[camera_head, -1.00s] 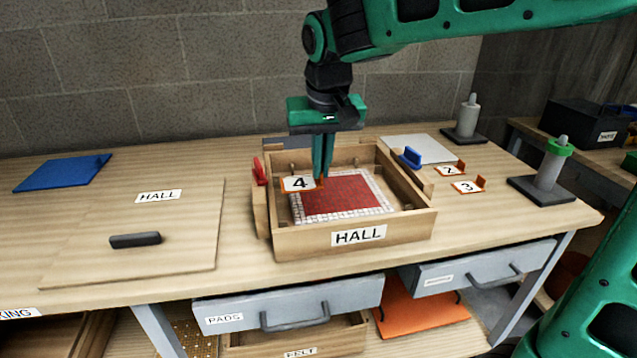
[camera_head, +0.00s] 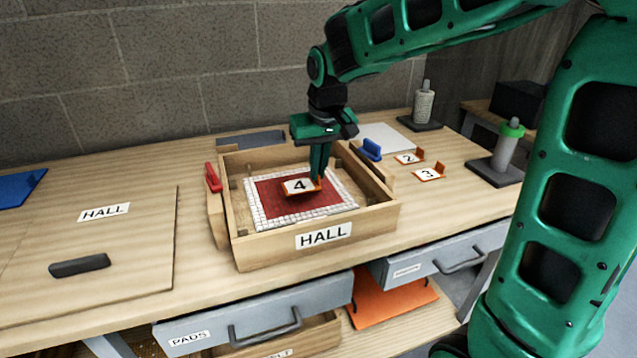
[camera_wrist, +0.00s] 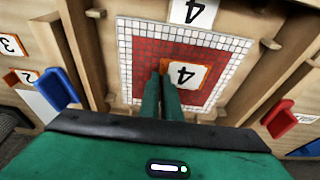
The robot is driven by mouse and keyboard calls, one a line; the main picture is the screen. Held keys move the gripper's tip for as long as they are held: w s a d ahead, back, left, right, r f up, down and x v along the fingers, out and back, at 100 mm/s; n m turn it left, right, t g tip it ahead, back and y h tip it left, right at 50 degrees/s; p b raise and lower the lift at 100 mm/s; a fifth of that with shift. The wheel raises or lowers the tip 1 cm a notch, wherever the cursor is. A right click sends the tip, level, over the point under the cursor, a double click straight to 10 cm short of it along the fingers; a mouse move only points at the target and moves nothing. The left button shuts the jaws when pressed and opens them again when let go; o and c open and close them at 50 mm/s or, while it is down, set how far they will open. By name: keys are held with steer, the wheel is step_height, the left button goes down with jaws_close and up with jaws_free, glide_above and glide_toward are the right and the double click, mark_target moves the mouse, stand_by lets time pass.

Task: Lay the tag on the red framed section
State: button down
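The orange-edged white tag marked 4 (camera_head: 299,186) is over the red field of the white-bordered mosaic panel (camera_head: 268,209), inside the wooden HALL box. My gripper (camera_head: 318,178) points down with its fingers close together on the tag's orange lip. In the wrist view the fingertips (camera_wrist: 163,76) meet that lip, and the tag (camera_wrist: 186,75) lies within the red area, clear of the white border. A dark shadow shows along the tag's near edge. I cannot tell whether it touches the panel or is slightly above it.
The wooden box walls (camera_head: 318,252) surround the panel. A red clip (camera_head: 213,177) is at the box's left and a blue one (camera_head: 371,150) at its right. Tags 2 (camera_head: 407,158) and 3 (camera_head: 429,173) stand to the right. A 4 label (camera_wrist: 190,10) shows beyond the panel.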

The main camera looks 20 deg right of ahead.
mark_target(318, 184)
steer(key=shift+f, duration=2.05)
steer(key=shift+f, duration=0.1)
steer(key=c, duration=2)
jaws_free()
steer(key=v, duration=1.2)
steer(key=s+d+f+m+g, duration=0.1)
steer(key=s+d+f+m, duration=0.1)
steer(key=s+d, duration=0.45)
steer(key=s+d+f+m+g, duration=0.1)
steer(key=s+d+f, duration=0.2)
steer(key=s+d, duration=0.35)
steer(key=s+d+f+m, duration=0.1)
steer(key=s+d+f, duration=0.1)
steer(key=s, duration=0.5)
steer(key=s+d+f+m+g, duration=0.1)
steer(key=s+d+f+m, duration=0.1)
steer(key=s, duration=0.6)
step_height(318, 184, down, 3)
steer(key=shift+d+r, duration=0.1)
steer(key=shift+d, duration=0.35)
steer(key=shift+s, duration=0.1)
